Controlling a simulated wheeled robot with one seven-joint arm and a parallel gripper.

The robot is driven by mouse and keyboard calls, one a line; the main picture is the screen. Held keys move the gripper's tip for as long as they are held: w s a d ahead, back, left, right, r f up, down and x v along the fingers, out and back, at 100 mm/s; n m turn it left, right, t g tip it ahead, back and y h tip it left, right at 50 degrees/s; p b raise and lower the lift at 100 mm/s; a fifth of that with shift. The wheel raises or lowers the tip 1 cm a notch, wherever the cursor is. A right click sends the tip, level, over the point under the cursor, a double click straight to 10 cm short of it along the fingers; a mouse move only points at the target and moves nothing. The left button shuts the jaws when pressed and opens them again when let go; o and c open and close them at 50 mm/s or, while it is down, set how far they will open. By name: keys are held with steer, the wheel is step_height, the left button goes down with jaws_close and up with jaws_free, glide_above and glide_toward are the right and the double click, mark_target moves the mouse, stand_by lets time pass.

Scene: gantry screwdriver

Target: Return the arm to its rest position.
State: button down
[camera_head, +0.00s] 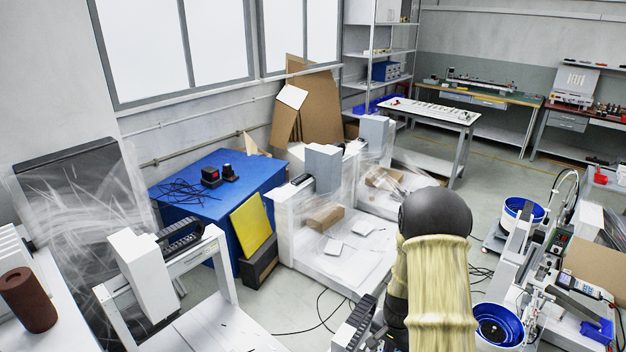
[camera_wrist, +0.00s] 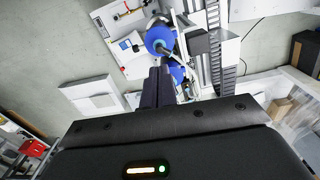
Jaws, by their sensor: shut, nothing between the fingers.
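My gripper (camera_wrist: 159,72) shows in the wrist view with its two dark fingers together and nothing between them. It points over the blue bowl feeders (camera_wrist: 159,37) of a machine, with clear air between as far as I can tell. In the head view my arm, a black joint with a beige sleeve, rises at the lower right. My gripper itself is hidden there.
In the head view, blue bowl feeders (camera_head: 497,325) and machinery stand right of my arm. White gantry machines (camera_head: 322,165) stand left of it, by a blue table (camera_head: 215,190). Bare floor (camera_head: 495,185) lies behind. Cables lie on the floor.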

steer(key=s+a+r+n+t, duration=0.1)
steer(key=s+a+r+n, duration=0.3)
steer(key=r, duration=0.6)
steer(key=s+a+r+n+t, duration=0.1)
steer(key=s+a+r+n, duration=0.3)
steer(key=s+r, duration=0.4)
step_height(320, 180, up, 3)
steer(key=shift+s+a+f+n+t, duration=0.15)
steer(key=shift+a+n+t, duration=0.2)
steer(key=shift+a, duration=0.35)
steer(key=shift+d, duration=0.1)
